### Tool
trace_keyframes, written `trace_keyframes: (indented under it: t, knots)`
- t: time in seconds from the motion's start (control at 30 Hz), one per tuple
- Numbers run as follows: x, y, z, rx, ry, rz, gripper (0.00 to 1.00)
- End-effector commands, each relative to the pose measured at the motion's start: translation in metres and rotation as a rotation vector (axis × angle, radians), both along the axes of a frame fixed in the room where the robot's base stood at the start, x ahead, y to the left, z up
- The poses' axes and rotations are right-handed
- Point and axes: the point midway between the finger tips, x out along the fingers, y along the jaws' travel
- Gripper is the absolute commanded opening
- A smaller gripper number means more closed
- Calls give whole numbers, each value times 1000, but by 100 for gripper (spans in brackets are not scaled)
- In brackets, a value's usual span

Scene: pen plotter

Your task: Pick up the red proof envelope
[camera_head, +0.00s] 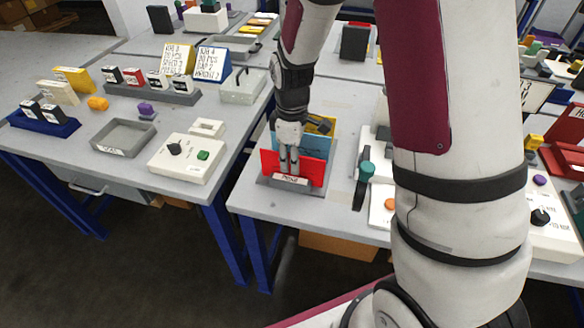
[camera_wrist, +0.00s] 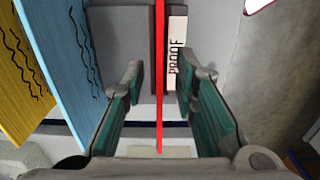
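The red proof envelope (camera_head: 313,172) stands upright in a grey holder (camera_head: 263,181) on the table. In the wrist view the envelope (camera_wrist: 160,95) shows edge-on as a thin red strip. My gripper (camera_head: 288,165) is at the envelope from above. In the wrist view my gripper (camera_wrist: 160,78) is open, with one finger on each side of the envelope and a visible gap on both sides. A white label reading PROOF (camera_wrist: 176,55) lies beside the envelope on the holder. The envelope's lower edge is hidden.
A blue envelope (camera_wrist: 72,65) and a yellow envelope (camera_wrist: 20,85) stand behind the red one, left of my left finger in the wrist view. A white control box (camera_head: 187,158) sits on the left table. A teal-topped dark tool (camera_head: 364,175) is to the right.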

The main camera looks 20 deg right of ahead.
Motion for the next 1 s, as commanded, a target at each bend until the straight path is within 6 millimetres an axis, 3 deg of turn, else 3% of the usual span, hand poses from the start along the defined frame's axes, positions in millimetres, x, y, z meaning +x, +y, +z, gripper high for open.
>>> trace_keyframes:
  t: [0.03, 0.1, 0.57, 0.87, 1.0]
  knots:
    - [0, 0, 0, 0, 0, 0, 12]
    - [0, 0, 0, 0, 0, 0, 0]
    - [0, 0, 3, 0, -1, 0, 0]
    - [1, 0, 34, -1, -6, 0, 0]
    - [-24, 0, 39, 0, 0, -1, 0]
